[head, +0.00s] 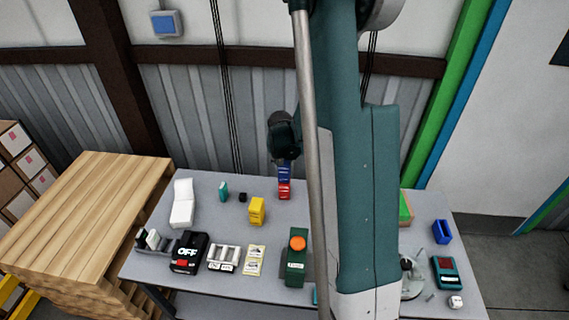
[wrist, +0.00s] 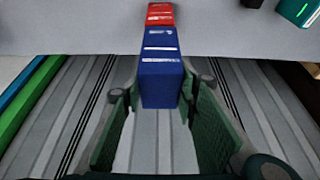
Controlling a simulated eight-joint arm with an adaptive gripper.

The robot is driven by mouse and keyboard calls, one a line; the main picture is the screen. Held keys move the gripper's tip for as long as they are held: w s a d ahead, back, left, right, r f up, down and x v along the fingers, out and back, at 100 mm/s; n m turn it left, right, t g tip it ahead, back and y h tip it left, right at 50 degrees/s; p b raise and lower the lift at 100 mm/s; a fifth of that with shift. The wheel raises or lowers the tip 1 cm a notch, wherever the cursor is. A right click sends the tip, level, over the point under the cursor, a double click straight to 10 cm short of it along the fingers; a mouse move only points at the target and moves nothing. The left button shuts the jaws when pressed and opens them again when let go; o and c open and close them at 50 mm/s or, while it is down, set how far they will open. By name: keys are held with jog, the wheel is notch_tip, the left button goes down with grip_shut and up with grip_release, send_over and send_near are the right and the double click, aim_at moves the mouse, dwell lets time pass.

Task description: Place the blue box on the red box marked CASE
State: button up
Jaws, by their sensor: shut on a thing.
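The blue box (head: 284,172) is between the fingers of my gripper (head: 283,157), which is shut on it. In the wrist view the blue box (wrist: 161,68) shows between the two green fingers of my gripper (wrist: 162,88). The red box (head: 284,191) stands at the back edge of the table, directly below the blue box in the head view. In the wrist view the red box (wrist: 160,15) lines up with the blue box's far end. The two look touching or nearly so; I cannot tell if a gap remains. The lettering on the red box is too small to read.
On the grey table (head: 190,260), a yellow box (head: 257,210), a small black cube (head: 243,197) and a teal box (head: 223,191) stand left of the red box. A green box with an orange button (head: 296,262) stands in front. My arm hides part of the table to the right.

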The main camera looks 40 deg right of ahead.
jog(key=shift+f, duration=0.35)
jog(key=shift+f, duration=0.15)
jog(key=o, duration=1)
jog(key=shift+r, duration=0.25)
jog(key=v, duration=1.2)
dwell(0.5)
